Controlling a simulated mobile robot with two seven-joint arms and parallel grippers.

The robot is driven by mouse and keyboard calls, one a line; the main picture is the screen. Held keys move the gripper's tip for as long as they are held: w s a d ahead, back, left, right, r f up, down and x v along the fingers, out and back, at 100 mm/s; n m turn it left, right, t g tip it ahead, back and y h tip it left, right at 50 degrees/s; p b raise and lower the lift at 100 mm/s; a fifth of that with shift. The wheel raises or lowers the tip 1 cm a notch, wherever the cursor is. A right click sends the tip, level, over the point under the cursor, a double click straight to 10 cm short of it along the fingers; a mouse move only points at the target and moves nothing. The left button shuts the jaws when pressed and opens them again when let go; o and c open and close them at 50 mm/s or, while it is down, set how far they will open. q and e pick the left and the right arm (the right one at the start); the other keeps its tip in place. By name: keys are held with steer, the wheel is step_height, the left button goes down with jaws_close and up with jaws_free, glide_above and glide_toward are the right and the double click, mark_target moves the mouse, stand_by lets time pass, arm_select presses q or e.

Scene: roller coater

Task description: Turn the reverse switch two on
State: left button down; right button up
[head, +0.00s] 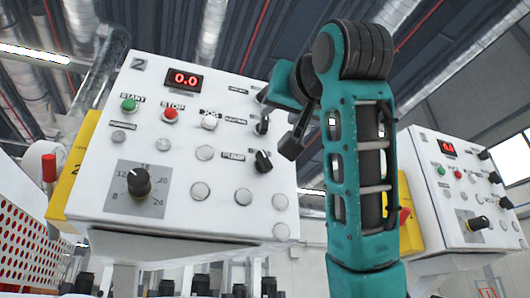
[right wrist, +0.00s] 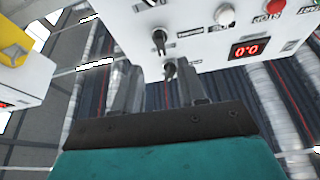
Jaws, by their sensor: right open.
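The white control panel marked 2 (head: 110,190) faces me at the left of the head view. Its right edge has a column of black rotary switches. The top switch (head: 261,96) is partly hidden by my right gripper (head: 272,92), and its label is too small to read. Below it are a second black switch (head: 262,125) and the pump switch (head: 263,161). In the right wrist view the panel is upside down, and the top switch (right wrist: 170,70) shows between the open fingers of my right gripper (right wrist: 156,78). Contact cannot be told. My left gripper is out of view.
The panel has a red 0.0 display (head: 182,81), a green start button (head: 129,105), a red stop button (head: 171,115) and a speed knob (head: 139,183). A second similar panel (head: 430,200) stands at the right, behind my arm. A red-handled lever (head: 49,168) is at the left.

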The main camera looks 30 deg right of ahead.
mark_target(266, 122)
steer(key=p+x, duration=0.2)
steer(key=x, duration=0.4)
steer(key=shift+w+r, duration=0.2)
steer(key=shift+w, duration=0.1)
steer(key=shift+w+d+r, duration=0.2)
steer(key=shift+w+d, duration=0.05)
steer(key=shift+w, duration=0.45)
jaws_close()
